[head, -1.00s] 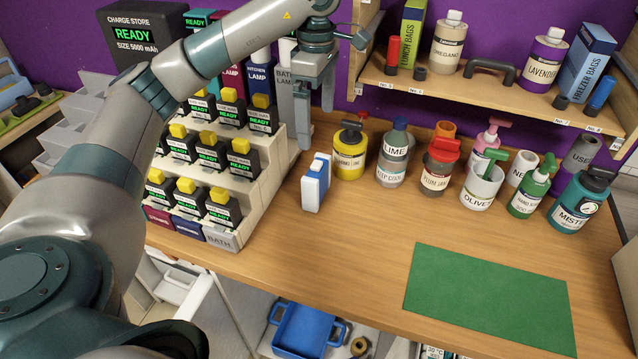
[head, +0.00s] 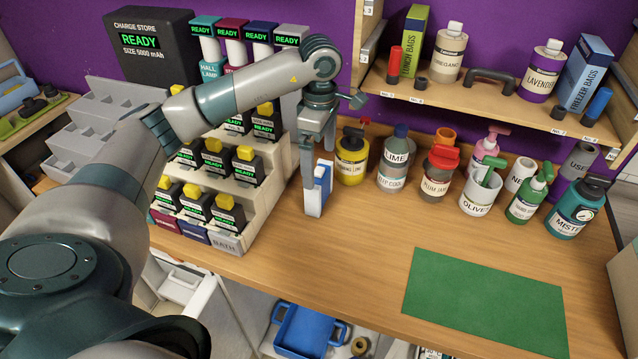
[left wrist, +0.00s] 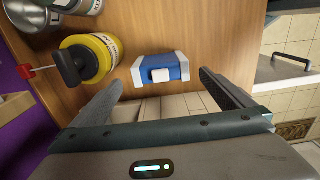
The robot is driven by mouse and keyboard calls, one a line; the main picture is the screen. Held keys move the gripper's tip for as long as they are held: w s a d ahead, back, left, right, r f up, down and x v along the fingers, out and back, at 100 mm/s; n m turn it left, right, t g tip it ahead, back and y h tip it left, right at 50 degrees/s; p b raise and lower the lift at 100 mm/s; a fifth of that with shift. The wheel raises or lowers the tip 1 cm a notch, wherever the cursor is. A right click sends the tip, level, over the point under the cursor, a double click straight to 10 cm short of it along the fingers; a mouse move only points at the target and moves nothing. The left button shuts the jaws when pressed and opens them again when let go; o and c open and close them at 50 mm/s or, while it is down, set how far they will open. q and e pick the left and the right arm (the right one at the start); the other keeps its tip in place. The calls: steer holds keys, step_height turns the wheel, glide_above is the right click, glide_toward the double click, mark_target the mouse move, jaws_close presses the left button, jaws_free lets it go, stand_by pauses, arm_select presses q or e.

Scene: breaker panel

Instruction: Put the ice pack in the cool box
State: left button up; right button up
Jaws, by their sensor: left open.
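The blue and white block (head: 321,189), which looks like the ice pack, stands upright on the wooden counter beside the stepped rack. It also shows in the left wrist view (left wrist: 160,70). My left gripper (head: 318,160) is open and points down over the block, with one finger partly in front of it. In the left wrist view, the block lies between the lines of the two open fingers (left wrist: 160,95), touching neither as far as I can see. I cannot tell surely which thing is the cool box; an open white container (head: 180,284) shows partly below the counter. My right gripper is out of view.
The stepped rack (head: 262,205) of black battery packs stands close left of the gripper. A yellow bottle (head: 351,165) stands close right, with several bottles beyond. A green mat (head: 485,300) lies bare at the front right. A blue tray (head: 300,332) sits below the counter.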

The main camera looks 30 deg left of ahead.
mark_target(319, 170)
arm_select(q)
steer(key=shift+f+p, duration=0.4)
steer(key=shift+f, duration=1.2)
steer(key=shift+f+p, duration=0.6)
steer(key=shift+p, duration=0.25)
step_height(319, 170, down, 3)
steer(key=shift+s+r+p, duration=0.1)
steer(key=shift+p, duration=0.8)
steer(key=shift+f, duration=0.6)
steer(key=c, duration=1.5)
steer(key=shift+c, duration=0.2)
